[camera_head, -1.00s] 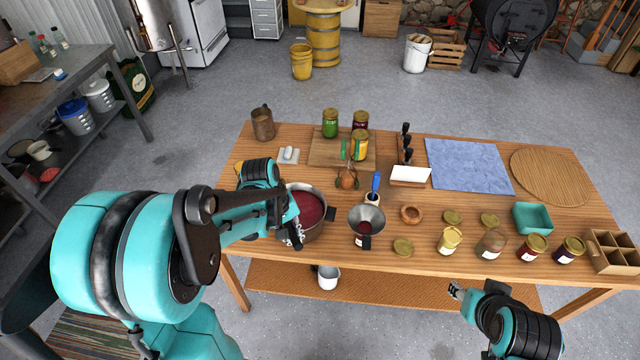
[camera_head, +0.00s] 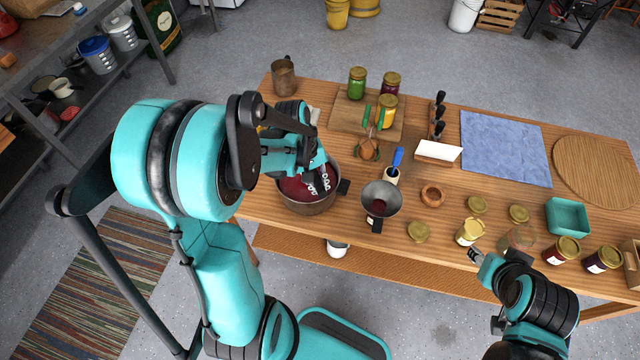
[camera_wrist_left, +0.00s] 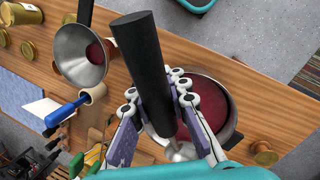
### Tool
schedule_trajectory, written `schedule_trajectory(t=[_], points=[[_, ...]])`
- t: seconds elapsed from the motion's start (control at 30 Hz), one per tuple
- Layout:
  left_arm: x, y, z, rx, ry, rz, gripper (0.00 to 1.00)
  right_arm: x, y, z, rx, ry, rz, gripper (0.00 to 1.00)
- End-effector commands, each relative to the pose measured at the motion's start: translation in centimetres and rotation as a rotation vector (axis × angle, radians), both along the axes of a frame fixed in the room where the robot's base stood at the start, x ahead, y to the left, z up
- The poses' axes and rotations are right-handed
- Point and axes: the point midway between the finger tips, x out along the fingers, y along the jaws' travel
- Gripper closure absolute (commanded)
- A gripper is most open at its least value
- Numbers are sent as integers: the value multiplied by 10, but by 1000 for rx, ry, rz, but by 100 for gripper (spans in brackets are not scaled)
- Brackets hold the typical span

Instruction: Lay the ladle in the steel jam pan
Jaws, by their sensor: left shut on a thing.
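The steel jam pan (camera_head: 305,208) stands on the wooden table with dark red jam inside; it also shows in the left wrist view (camera_wrist_left: 234,122). My left gripper (camera_head: 318,183) is over the pan. In the left wrist view its fingers (camera_wrist_left: 156,92) are shut on the thick black handle of the ladle (camera_wrist_left: 143,58). I cannot tell whether the ladle touches the pan.
A steel funnel (camera_head: 381,198) stands close right of the pan, with a blue-handled tool (camera_head: 397,160) behind it. Lids and jars line the front right.

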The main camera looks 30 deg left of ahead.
Motion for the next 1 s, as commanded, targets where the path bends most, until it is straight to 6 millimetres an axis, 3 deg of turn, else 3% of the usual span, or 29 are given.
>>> schedule_trajectory(t=[0.7,1.0], points=[[0,0,-80,0,0,0,100,0,0,-69,0,0,0,60],[0,0,-95,0,0,0,100,0,0,-83,0,0,0,60]])
